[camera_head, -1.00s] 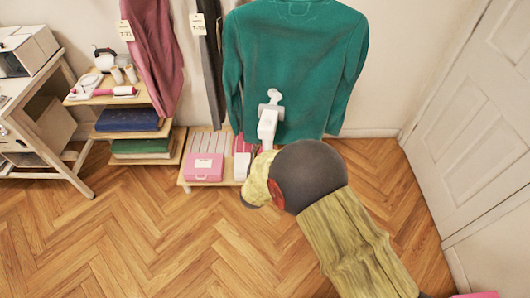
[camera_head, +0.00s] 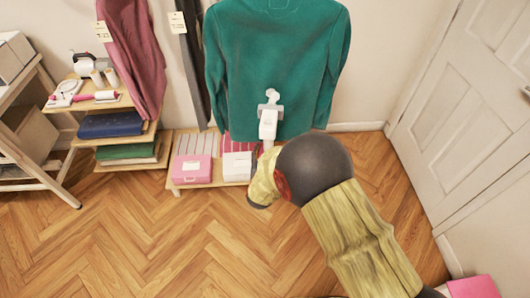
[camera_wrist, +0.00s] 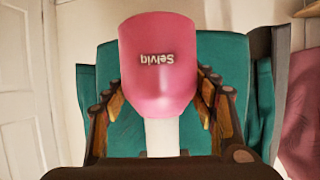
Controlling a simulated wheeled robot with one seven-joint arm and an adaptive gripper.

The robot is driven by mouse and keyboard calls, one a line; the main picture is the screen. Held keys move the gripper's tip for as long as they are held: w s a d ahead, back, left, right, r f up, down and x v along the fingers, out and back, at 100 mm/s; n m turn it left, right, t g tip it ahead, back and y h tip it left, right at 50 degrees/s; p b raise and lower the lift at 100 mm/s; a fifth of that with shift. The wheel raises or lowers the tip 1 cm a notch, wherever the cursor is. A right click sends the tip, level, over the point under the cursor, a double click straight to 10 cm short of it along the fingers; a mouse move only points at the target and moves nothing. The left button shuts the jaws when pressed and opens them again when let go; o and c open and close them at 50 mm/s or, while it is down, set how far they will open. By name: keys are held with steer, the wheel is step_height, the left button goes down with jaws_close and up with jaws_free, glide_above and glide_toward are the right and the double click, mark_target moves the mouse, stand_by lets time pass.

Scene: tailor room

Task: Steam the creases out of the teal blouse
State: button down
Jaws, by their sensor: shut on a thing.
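The teal blouse (camera_head: 240,75) hangs against the back wall, its top cut off by the frame edge. It also fills the background of the wrist view (camera_wrist: 222,60). No clear creases can be made out at this size. A white steamer (camera_head: 268,122) is in front of the blouse's lower middle; whether it touches the cloth I cannot tell. In the wrist view its pink tank (camera_wrist: 158,70) shows upside-down lettering above a white handle. My gripper (camera_wrist: 160,115) is shut on the steamer, a finger on each side. My arm hides the gripper in the head view.
A low wooden platform below the blouse holds a pink box (camera_head: 192,170) and a white box (camera_head: 238,166). A shelf (camera_head: 125,140) with folded cloth and a mauve garment (camera_head: 135,55) stand left. A white door (camera_head: 450,100) is right. The floor at front left is clear.

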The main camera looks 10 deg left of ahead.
steer(key=w+d+f+b, duration=0.2)
steer(key=d+f+b, duration=0.1)
steer(key=d, duration=0.5)
steer(key=shift+w+d, duration=0.2)
steer(key=shift+w, duration=0.1)
stand_by(0.8)
stand_by(2.8)
steer(key=s+d+p, duration=0.1)
steer(key=s+d, duration=0.2)
steer(key=s, duration=0.8)
steer(key=shift+s+d+p, duration=0.15)
steer(key=shift+s+p, duration=0.15)
stand_by(0.5)
stand_by(1.1)
